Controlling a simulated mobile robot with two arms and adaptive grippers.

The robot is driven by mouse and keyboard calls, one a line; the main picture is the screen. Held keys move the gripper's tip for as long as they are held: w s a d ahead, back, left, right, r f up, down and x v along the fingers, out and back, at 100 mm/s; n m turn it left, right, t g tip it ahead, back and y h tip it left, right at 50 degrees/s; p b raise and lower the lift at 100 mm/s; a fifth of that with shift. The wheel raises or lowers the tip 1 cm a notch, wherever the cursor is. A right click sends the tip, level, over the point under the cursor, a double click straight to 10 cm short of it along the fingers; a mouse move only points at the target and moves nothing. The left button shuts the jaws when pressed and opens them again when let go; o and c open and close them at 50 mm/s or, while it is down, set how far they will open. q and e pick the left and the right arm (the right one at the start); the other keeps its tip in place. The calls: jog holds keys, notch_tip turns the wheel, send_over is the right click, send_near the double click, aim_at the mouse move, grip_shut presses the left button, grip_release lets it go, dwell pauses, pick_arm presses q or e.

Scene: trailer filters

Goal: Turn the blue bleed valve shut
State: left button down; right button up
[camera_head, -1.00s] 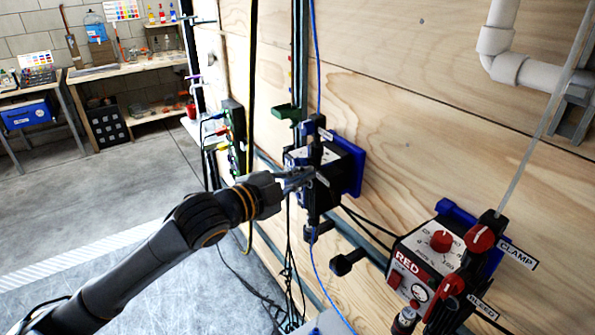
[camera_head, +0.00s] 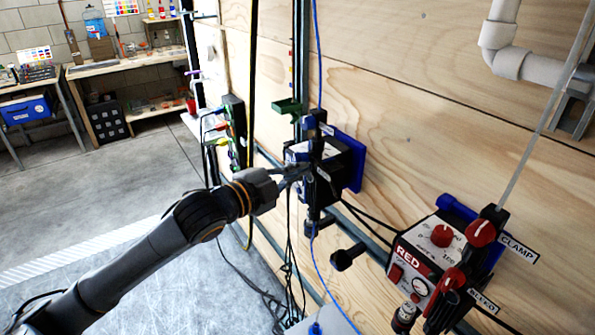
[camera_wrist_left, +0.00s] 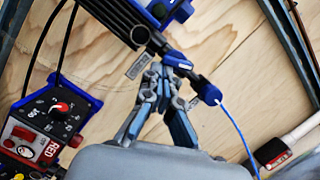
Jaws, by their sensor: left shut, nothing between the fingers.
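The blue-marked wall unit (camera_head: 325,160) is a dark box on a blue backing at the middle of the head view. A blue valve handle (camera_wrist_left: 179,62) shows in the wrist view on the unit's dark column, beside a small label. My left gripper (camera_head: 299,176) is at the front of the column in the head view. In the wrist view its fingertips (camera_wrist_left: 165,73) are shut, with nothing between them, just below the handle. I cannot tell if they touch it. The gripper partly hides the valve in the head view.
A similar red unit (camera_head: 425,262) with red knobs stands at the right on the plywood wall (camera_head: 420,130). A thin blue tube (camera_wrist_left: 236,125) hangs close to the gripper. Black cables and a yellow hose run nearby. The floor (camera_head: 150,180) at the left is open.

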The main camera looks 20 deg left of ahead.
pick_arm(q)
jog(key=m, duration=0.1)
jog(key=m+b, duration=0.1)
jog(key=m, duration=0.1)
jog(key=f+m+t+b, duration=0.1)
jog(key=m, duration=0.1)
jog(key=shift+w+a, duration=0.25)
jog(key=shift+a, duration=0.1)
dwell(0.6)
